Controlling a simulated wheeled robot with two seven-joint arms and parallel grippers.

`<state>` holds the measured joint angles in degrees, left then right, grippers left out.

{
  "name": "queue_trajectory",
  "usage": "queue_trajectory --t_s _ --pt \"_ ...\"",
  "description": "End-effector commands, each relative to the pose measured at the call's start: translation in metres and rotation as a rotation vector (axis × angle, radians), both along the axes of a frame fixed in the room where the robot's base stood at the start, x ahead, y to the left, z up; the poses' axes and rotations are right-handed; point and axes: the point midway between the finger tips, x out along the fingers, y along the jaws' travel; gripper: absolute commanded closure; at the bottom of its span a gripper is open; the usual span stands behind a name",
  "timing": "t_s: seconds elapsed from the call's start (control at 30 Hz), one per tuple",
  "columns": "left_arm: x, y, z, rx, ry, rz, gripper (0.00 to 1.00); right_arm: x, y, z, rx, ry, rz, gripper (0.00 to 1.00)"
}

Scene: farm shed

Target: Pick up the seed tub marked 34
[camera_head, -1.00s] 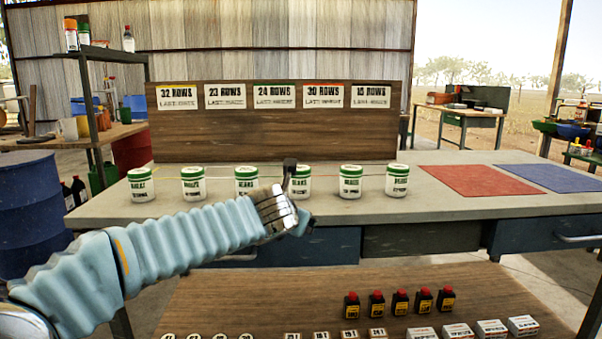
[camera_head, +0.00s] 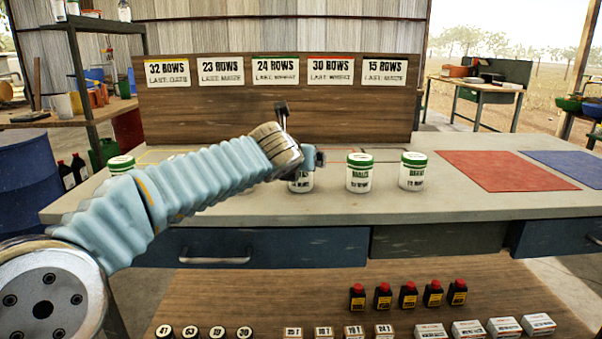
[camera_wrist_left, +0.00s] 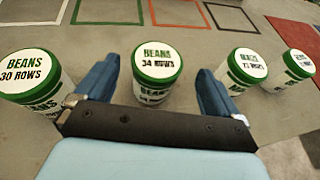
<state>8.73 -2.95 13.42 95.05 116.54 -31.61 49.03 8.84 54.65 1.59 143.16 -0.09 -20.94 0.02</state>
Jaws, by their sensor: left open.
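The seed tub marked "BEANS 34 ROWS" (camera_wrist_left: 157,72) is white with a green-rimmed lid. In the left wrist view it stands upright between the two blue fingers of my left gripper (camera_wrist_left: 156,88), which is open. I see a gap on both sides of the tub, so it is not gripped. In the head view my left gripper (camera_head: 301,138) is over the bench, and the tub behind it (camera_head: 300,182) is partly hidden by the gripper. My right gripper is not in view.
A tub marked "BEANS 30 ROWS" (camera_wrist_left: 35,80) stands close on the left in the wrist view. Two tubs (camera_wrist_left: 244,68) (camera_wrist_left: 299,67) stand on the right. The bench (camera_head: 455,212) has red (camera_head: 505,170) and blue mats at right. A row-sign board (camera_head: 270,118) stands behind.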

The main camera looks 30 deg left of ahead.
Motion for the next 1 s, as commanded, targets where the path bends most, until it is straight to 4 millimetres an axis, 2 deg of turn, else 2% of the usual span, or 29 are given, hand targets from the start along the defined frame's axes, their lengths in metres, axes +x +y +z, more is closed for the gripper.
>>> queue_trajectory --t_s 0.17,0.43,0.7,0.77,1.0 --pt "0.013 0.006 -0.007 0.000 0.001 0.002 0.04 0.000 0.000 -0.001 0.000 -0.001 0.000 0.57" --pt "0.046 0.019 -0.024 0.001 0.002 0.001 0.04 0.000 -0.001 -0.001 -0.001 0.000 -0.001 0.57" --pt "0.051 0.021 -0.025 0.001 0.000 0.001 0.04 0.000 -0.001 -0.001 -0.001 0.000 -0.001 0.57" --pt "0.051 0.021 -0.025 0.001 0.000 0.001 0.10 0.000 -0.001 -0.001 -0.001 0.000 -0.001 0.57" --pt "0.051 0.021 -0.025 0.001 0.000 0.001 0.47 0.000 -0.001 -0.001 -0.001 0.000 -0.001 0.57"
